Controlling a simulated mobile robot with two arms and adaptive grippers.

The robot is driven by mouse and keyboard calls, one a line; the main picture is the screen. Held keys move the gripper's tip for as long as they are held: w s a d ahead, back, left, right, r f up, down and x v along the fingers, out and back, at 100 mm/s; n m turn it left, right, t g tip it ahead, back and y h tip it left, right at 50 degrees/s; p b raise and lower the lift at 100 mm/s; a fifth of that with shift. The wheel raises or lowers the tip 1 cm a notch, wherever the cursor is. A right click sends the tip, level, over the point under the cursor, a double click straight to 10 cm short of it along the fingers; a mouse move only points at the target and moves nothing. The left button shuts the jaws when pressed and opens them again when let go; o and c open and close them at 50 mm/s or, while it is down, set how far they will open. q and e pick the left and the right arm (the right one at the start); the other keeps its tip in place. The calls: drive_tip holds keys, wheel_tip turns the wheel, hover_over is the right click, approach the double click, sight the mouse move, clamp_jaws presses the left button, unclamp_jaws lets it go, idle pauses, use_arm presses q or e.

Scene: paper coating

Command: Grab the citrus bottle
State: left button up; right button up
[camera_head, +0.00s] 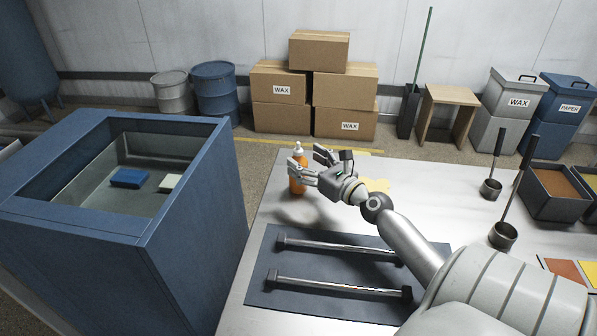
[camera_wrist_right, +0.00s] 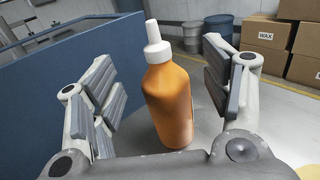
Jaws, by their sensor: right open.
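The citrus bottle (camera_head: 297,184) is orange with a white cap and stands upright near the far left edge of the table. In the right wrist view the bottle (camera_wrist_right: 168,100) stands between my right gripper's two open fingers (camera_wrist_right: 160,92). In the head view my right gripper (camera_head: 311,166) reaches in from the right and partly covers the bottle. My left gripper is not in view.
A tall blue tank (camera_head: 190,230) stands left of the table (camera_head: 262,215). A dark mat (camera_head: 258,290) with two metal bars lies in front. Metal ladles (camera_head: 503,235) and a dark tray (camera_head: 540,203) are at the right. Cardboard boxes (camera_head: 345,92) stand on the floor behind.

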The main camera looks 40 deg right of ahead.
sight(301, 156)
drive_tip(key=shift+w, duration=1.85)
drive_tip(key=shift+c, duration=0.3)
drive_tip(key=c, duration=1.5)
drive_tip(key=shift+r, duration=0.1)
clamp_jaws()
drive_tip(key=shift+d+r, duration=0.1)
